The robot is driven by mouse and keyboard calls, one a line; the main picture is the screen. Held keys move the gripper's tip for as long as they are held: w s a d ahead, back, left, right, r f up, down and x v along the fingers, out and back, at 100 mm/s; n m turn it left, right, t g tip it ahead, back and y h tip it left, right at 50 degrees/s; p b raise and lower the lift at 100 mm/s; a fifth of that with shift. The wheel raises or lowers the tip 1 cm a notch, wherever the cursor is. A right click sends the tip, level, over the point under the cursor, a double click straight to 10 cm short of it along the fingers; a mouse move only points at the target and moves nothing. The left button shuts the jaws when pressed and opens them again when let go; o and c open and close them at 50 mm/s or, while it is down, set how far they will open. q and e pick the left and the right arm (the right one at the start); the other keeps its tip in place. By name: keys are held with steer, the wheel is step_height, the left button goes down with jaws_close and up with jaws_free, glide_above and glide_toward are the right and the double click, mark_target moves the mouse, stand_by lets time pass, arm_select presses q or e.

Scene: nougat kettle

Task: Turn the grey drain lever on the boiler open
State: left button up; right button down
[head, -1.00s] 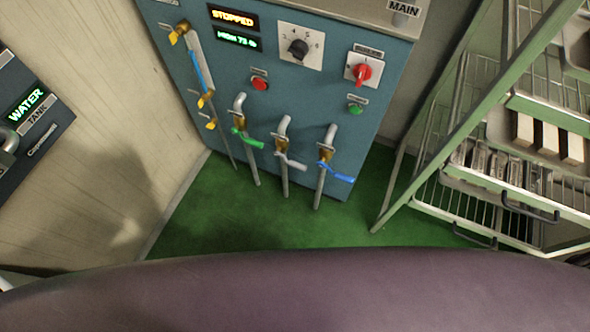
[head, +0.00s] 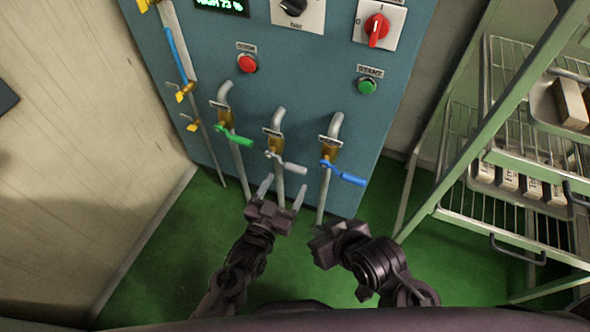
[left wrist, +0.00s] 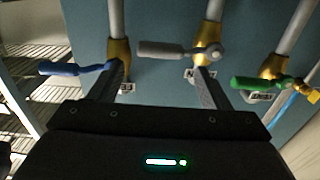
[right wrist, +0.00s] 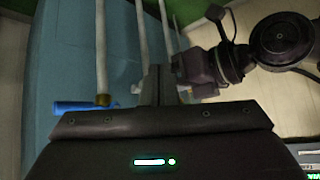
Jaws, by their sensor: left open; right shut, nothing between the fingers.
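The boiler (head: 300,85) is a blue panel with three drain pipes low on its front. The grey drain lever (head: 288,166) is on the middle brass valve, pointing right and slightly down. My left gripper (head: 282,190) is open, just below and in front of the grey lever, apparently with nothing between its fingers. In the left wrist view the grey lever (left wrist: 168,49) lies across, just beyond the spread fingertips (left wrist: 161,70). My right gripper (head: 318,250) is lower and to the right, shut and empty. Its closed fingers (right wrist: 156,80) also show in the right wrist view.
A green lever (head: 235,138) is left of the grey one and a blue lever (head: 345,176) is right of it. Red (head: 248,64) and green (head: 367,86) buttons sit above. A wire rack (head: 510,190) stands at the right. The green floor (head: 160,270) is clear at the left.

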mark_target(294, 170)
arm_select(q)
steer(key=b+x, duration=0.1)
steer(key=x, duration=0.2)
steer(key=shift+w+d, duration=0.1)
steer(key=shift+w, duration=0.15)
steer(key=x, duration=0.3)
steer(key=shift+w+b, duration=0.1)
steer(key=shift+b, duration=0.25)
steer(key=shift+w+d, duration=0.15)
arm_select(e)
steer(key=w+a+r+t+y, duration=0.1)
steer(key=w+r+t+y, duration=0.1)
steer(key=w+r+t, duration=0.5)
step_height(294, 170, up, 6)
steer(key=shift+w+a+f, duration=0.15)
steer(key=shift+w+a, duration=0.2)
steer(key=shift+w, duration=0.25)
arm_select(q)
steer(key=c, duration=1.4)
steer(key=shift+f, duration=0.1)
